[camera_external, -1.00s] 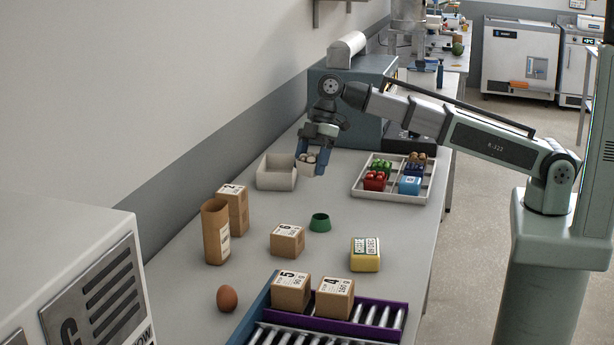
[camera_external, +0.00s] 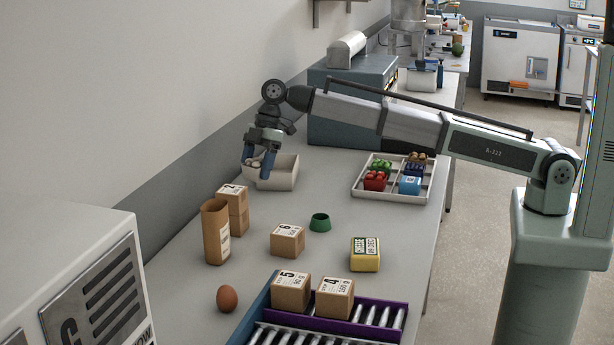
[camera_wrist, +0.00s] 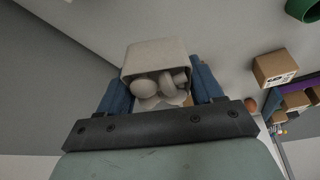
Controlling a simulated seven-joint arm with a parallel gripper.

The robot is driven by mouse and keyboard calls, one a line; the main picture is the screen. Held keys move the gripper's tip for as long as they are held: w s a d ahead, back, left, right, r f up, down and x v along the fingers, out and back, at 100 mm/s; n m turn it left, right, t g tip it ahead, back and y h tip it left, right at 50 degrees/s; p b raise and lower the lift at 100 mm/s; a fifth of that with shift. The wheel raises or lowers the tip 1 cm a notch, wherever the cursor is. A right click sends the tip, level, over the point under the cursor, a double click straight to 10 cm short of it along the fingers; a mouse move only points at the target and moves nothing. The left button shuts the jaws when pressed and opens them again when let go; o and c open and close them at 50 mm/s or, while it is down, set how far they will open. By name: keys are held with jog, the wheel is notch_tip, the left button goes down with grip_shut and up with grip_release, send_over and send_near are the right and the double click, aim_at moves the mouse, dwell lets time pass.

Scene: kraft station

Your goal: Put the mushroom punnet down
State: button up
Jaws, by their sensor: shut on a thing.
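I cannot tell from these views whether the punnet touches the table.
A divided white tray (camera_external: 426,194) holds several punnets.

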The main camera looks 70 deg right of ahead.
aim_at(254, 206)
jog(key=shift+f, duration=3.6)
jog(key=shift+f, duration=0.1)
jog(key=o, duration=1)
jog(key=shift+o, duration=0.2)
jog(key=v, duration=1.2)
